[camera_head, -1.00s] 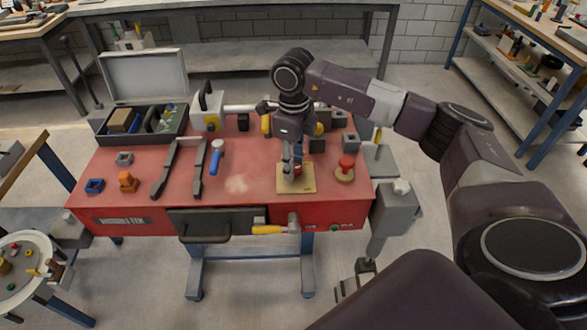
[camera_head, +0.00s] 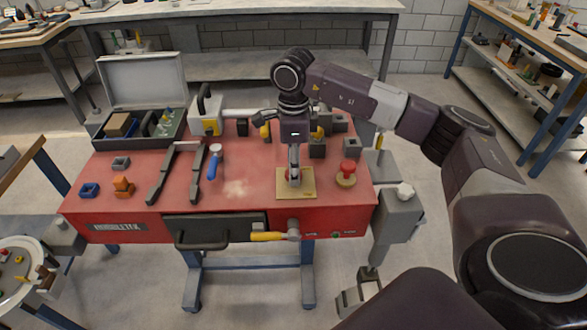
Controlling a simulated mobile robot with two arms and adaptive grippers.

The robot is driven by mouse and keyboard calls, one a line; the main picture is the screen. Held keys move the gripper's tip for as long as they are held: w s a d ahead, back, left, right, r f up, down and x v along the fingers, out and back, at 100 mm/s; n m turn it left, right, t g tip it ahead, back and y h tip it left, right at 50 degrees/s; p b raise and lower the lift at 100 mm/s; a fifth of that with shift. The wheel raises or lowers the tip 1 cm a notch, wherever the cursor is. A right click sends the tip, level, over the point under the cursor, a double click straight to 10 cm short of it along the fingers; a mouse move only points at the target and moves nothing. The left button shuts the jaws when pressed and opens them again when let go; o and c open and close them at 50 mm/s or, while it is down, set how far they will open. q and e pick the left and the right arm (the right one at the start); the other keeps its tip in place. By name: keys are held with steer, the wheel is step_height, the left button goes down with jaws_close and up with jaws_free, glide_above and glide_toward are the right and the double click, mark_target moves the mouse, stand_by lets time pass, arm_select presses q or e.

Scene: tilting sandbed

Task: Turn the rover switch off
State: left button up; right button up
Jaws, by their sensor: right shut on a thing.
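A yellowish square plate (camera_head: 306,191) lies on the front right part of the red bench top. The rover switch appears to be the small red part (camera_head: 289,176) on this plate, mostly hidden behind my fingers. My right gripper (camera_head: 294,179) points straight down over the plate, shut on the switch. My fingers hide the switch's handle, so I cannot tell its setting. My left gripper does not show.
A red mushroom button (camera_head: 347,168) stands close to the right of the plate. A yellow-handled hammer (camera_head: 268,236) is at the bench's front edge. Two dark bars, a blue-handled tool (camera_head: 214,162) and small blocks lie to the left. An open toolbox (camera_head: 140,128) stands at the back left.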

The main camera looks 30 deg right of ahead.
steer(key=shift+r, duration=0.1)
steer(key=o, duration=1.2)
steer(key=shift+c, duration=0.2)
step_height(320, 180, up, 12)
